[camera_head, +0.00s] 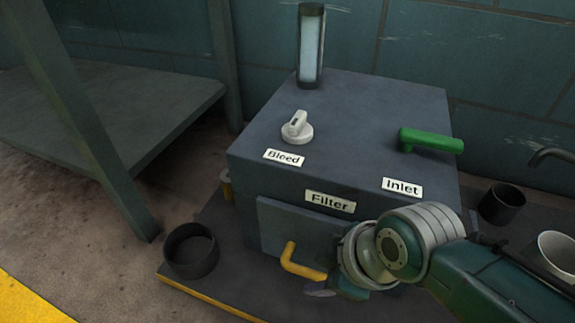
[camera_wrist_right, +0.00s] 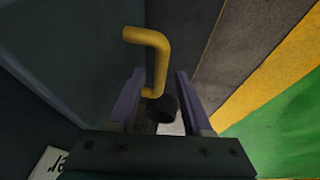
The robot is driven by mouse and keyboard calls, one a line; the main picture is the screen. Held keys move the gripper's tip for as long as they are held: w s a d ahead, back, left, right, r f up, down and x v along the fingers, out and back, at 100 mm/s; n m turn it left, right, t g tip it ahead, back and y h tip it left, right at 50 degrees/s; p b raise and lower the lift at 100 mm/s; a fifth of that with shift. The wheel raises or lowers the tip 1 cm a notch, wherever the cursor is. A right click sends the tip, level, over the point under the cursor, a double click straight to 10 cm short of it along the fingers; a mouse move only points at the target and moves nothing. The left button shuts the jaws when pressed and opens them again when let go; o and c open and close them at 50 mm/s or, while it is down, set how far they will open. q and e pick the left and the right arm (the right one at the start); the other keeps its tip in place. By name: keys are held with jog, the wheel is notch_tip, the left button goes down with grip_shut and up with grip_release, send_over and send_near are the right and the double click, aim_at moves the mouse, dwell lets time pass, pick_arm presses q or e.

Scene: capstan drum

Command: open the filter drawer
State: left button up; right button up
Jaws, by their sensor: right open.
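The filter drawer (camera_head: 275,228) is a flat dark panel in the front of a grey-blue box, under a "Filter" label (camera_head: 330,202). It looks flush with the box. Its yellow bent handle (camera_head: 296,262) sticks out in front. My right gripper (camera_head: 322,288) is at the right end of the handle, partly hidden by its own wrist. In the right wrist view the open fingers (camera_wrist_right: 160,72) stand on either side of the handle's (camera_wrist_right: 158,55) lower part, with gaps visible. I cannot tell whether either finger touches it. My left gripper is not in view.
On the box top (camera_head: 370,120) are a white "Bleed" knob (camera_head: 297,127), a green "Inlet" lever (camera_head: 430,141) and a clear cylinder (camera_head: 311,45). A black cup (camera_head: 190,250) stands left of the box, another (camera_head: 502,204) right. A dark bench (camera_head: 110,110) stands left.

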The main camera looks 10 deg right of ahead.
jog(key=shift+c, duration=0.4)
grip_shut()
dwell(1.0)
